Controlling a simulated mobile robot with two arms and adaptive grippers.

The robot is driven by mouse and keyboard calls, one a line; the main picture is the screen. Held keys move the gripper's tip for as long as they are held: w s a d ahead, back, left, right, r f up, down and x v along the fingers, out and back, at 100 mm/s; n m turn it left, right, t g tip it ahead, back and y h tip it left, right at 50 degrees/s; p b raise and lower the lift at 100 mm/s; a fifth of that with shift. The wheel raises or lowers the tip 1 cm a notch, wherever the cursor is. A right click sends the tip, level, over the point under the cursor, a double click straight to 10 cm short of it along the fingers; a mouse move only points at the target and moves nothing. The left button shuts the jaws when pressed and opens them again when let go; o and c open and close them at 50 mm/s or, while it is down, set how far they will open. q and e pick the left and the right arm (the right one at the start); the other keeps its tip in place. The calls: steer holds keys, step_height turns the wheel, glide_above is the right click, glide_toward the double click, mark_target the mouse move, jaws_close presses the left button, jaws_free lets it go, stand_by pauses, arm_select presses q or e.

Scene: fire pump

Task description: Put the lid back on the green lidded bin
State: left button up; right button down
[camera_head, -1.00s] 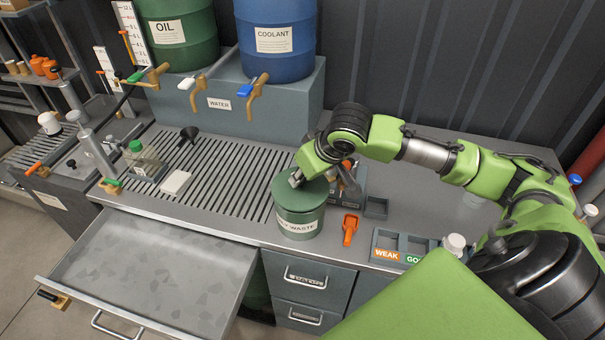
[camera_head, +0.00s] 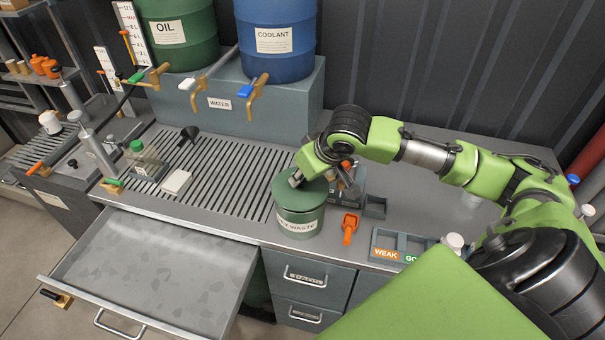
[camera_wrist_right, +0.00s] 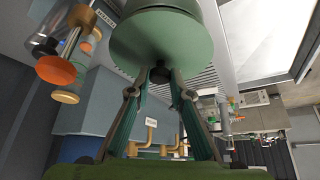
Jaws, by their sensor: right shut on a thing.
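The green lidded bin (camera_head: 300,222), with a WASTE label, stands upright on the bench's front edge in the head view. Its round green lid (camera_head: 284,187) lies over the bin's top, and I see no clear gap between them. Whether it is fully seated I cannot tell. In the wrist view the lid (camera_wrist_right: 160,40) is a wide disc across the bin's mouth, with a dark knob at its centre. My right gripper (camera_wrist_right: 160,78) is shut on this knob. In the head view my right gripper (camera_head: 297,179) is at the lid's top, partly hidden by its wrist. My left gripper is not in view.
An orange-handled tool (camera_head: 350,228) lies right of the bin, and a sorting tray (camera_head: 400,245) is farther right. An open drawer (camera_head: 150,265) juts out at front left. The slotted drain (camera_head: 215,165) left of the bin holds a white block (camera_head: 176,183).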

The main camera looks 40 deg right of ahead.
steer(key=shift+f+p, duration=0.2)
steer(key=shift+p, duration=0.15)
stand_by(0.8)
steer(key=shift+p, duration=0.55)
stand_by(0.4)
stand_by(0.3)
steer(key=c, duration=1.8)
jaws_free()
steer(key=shift+o, duration=0.2)
steer(key=o, duration=0.5)
